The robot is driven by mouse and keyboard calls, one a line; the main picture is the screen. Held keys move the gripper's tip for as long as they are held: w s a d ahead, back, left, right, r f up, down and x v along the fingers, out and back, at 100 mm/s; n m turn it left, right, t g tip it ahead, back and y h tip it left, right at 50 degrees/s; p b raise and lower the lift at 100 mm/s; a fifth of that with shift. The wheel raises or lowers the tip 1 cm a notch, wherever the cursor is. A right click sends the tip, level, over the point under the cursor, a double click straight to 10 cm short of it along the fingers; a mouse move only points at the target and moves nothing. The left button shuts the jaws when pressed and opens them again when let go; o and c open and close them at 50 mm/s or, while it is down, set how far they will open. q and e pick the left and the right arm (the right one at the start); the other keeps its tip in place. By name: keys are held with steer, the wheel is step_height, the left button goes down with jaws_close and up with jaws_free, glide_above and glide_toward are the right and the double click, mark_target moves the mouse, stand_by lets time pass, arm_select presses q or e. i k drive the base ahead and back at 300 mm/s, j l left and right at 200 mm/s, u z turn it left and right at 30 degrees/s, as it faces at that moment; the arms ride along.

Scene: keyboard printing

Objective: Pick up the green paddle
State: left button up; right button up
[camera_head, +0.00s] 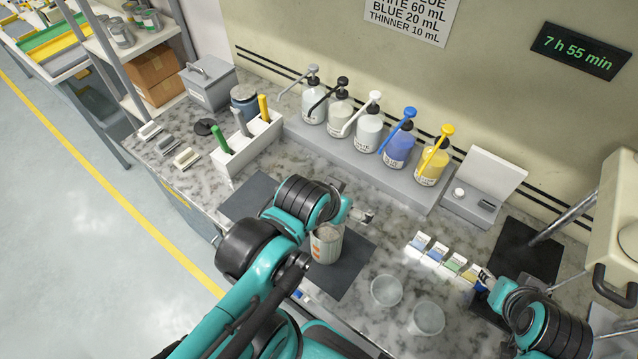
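The green paddle (220,138) stands upright in the left slot of a white holder (241,167) on the counter, beside a grey and a yellow paddle. Only its handle shows above the holder. My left gripper (366,216) is over the dark mat, just right of the top of a labelled cup (327,246), well to the right of the paddle. It is small and partly hidden by my wrist, so its opening is unclear. My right gripper (484,274) is at the right by the small colored cards, far from the paddle; its fingers are also unclear.
Two clear cups (427,319) are at the front. Small blocks (187,157) lie left of the holder.

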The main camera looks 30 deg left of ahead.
mark_target(217, 130)
steer(key=k+j+u, duration=0.15)
steer(key=j+u, duration=0.15)
steer(key=u, duration=0.15)
steer(key=k+j+u, duration=0.15)
steer(key=j+u, duration=0.15)
steer(key=u, duration=0.15)
steer(key=j+u, duration=0.45)
steer(key=l+z, duration=0.15)
steer(key=z, duration=0.35)
steer(key=l+z, duration=0.15)
steer(key=z, duration=0.35)
